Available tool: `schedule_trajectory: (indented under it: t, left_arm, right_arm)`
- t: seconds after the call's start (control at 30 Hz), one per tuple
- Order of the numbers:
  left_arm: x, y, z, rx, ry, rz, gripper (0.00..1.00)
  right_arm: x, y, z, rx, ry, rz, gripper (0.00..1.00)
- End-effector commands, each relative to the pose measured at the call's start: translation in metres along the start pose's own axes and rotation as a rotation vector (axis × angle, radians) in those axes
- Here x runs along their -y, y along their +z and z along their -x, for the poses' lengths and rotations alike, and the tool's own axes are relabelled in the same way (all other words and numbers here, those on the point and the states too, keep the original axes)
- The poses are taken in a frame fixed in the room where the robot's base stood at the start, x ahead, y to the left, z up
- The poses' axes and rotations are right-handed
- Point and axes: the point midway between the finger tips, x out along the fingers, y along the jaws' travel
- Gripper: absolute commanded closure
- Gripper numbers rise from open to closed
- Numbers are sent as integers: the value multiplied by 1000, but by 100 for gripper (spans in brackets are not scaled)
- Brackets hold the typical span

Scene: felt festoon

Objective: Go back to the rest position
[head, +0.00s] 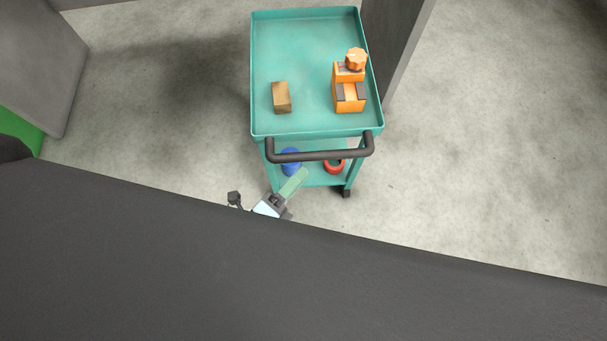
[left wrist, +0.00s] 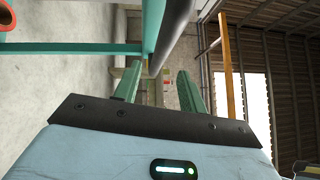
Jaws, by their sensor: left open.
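My left gripper (head: 296,183) is near the front of the teal cart, below and in front of its dark handle in the head view. Its two green fingers stand apart in the left wrist view (left wrist: 158,86), with nothing held between them. The dark handle bar (left wrist: 176,30) and a teal part of the cart (left wrist: 152,22) show just beyond the fingertips; I cannot tell whether they touch. My right gripper is not in view.
The teal cart (head: 254,90) carries a brown block (head: 281,98) and an orange object with a knob (head: 349,92) on top. Its handle (head: 320,156) faces me. A blue item (head: 290,160) and a red ring (head: 334,167) are on the lower shelf. Grey floor (head: 480,150) is clear at right.

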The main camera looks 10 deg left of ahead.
Motion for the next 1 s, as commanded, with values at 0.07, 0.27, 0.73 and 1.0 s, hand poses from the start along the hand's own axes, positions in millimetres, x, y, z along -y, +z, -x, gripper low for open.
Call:
schedule_trajectory:
  t: [0.07, 0.27, 0.73, 1.0]
  left_arm:
    - [-1, 2, 0, 0, 0, -1, 59]
    - [-1, 3, 1, 0, -1, 0, 59]
    - [-2, 3, 3, 3, 8, 11, 59]
    - [-36, 12, 83, 177, 287, 463, 59]
  right_arm:
    - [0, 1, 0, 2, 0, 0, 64]
    - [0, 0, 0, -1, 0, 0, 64]
    - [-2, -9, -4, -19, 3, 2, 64]
    - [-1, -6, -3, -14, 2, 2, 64]
